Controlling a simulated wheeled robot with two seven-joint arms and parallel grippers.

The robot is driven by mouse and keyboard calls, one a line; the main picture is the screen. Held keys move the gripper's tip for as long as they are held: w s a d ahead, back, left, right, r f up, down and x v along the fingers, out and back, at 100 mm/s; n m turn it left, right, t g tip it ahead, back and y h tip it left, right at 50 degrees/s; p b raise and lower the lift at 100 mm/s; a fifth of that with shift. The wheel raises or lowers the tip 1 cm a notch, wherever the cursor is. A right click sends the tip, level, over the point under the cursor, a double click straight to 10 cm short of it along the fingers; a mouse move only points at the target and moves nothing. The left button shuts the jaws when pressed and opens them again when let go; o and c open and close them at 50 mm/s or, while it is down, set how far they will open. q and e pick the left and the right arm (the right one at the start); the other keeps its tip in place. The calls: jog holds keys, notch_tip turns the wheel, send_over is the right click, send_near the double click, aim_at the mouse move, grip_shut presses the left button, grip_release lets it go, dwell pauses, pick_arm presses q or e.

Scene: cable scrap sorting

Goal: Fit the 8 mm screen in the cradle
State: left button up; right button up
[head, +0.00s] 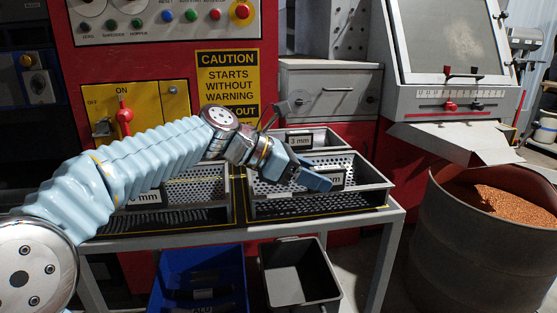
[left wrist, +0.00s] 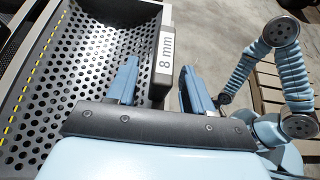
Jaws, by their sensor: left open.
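The 8 mm screen is a grey perforated tray with a white label; its rim (head: 375,186) shows at the right end of the bench in the head view. In the left wrist view its label block (left wrist: 163,52) reads 8 mm. My left gripper (head: 318,181) is open over this screen's front, hiding part of the label. In the left wrist view, its two blue fingers (left wrist: 160,85) stand apart, one either side of the label block, with a visible gap on the right. A far dark tip of my right arm (left wrist: 225,98) is too small to read. I cannot make out the cradle.
Another screen (head: 205,212) stands left on the bench, partly behind my arm. A screen labelled 3 mm (head: 299,142) is behind. Blue (head: 160,280) and grey (head: 300,240) bins sit below. A drum of copper-coloured granules (head: 450,240) stands right, under a metal chute (head: 465,139).

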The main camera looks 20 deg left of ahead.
pick_arm(q)
jog(key=p+v, duration=0.1)
jog(key=v, duration=1.2)
jog(key=shift+w+r, duration=0.15)
jog(key=shift+r, duration=0.2)
